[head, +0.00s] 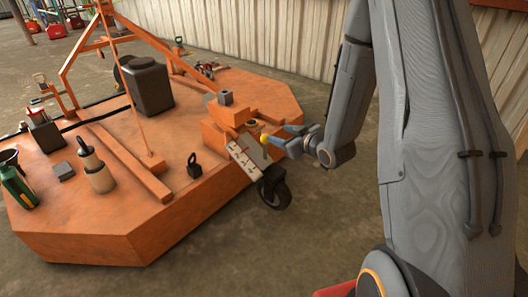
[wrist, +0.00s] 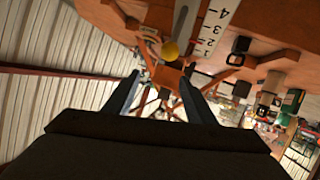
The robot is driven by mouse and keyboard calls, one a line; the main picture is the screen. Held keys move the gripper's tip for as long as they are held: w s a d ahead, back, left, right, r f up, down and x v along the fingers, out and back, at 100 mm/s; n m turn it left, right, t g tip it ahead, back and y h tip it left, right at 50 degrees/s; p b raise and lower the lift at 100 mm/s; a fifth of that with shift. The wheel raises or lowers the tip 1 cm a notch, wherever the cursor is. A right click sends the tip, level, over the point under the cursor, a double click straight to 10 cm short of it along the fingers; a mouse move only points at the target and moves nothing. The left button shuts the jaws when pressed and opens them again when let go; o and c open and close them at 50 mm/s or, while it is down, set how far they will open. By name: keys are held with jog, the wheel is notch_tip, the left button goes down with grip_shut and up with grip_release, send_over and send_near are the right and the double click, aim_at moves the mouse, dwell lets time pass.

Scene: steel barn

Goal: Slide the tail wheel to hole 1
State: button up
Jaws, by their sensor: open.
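The tail wheel (head: 273,188) is a black wheel hanging beside the near right edge of the orange mower deck (head: 215,205). Above it is a tilted white scale plate (head: 243,158); in the wrist view the scale (wrist: 212,35) carries the numbers 1 to 4. A yellow ball knob (head: 264,139) sits by the plate and also shows in the wrist view (wrist: 169,51), beside the low-number end of the scale. My gripper (head: 277,138) is open, its fingers pointing at the knob. In the wrist view its fingertips (wrist: 160,82) lie on either side below the knob; contact cannot be told.
A ribbed wall (head: 270,40) runs behind. The floor right of the wheel is clear.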

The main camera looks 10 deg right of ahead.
aim_at(265, 138)
notch_tip(265, 138, down, 7)
jog(key=w+n+t+y+b, duration=0.1)
jog(key=w+t+y+b, duration=0.15)
jog(key=b, duration=0.45)
jog(key=shift+t+y, duration=0.35)
jog(key=shift+y, duration=0.1)
jog(key=shift+a+b+x, duration=0.15)
jog(key=shift+b+x, duration=0.55)
jog(key=shift+x, duration=1.1)
jog(key=shift+a+b+x, duration=0.2)
jog(key=shift+b+x, duration=0.45)
jog(key=shift+x, duration=1.15)
jog(key=shift+s, duration=0.15)
jog(key=shift+f, duration=0.1)
grip_shut()
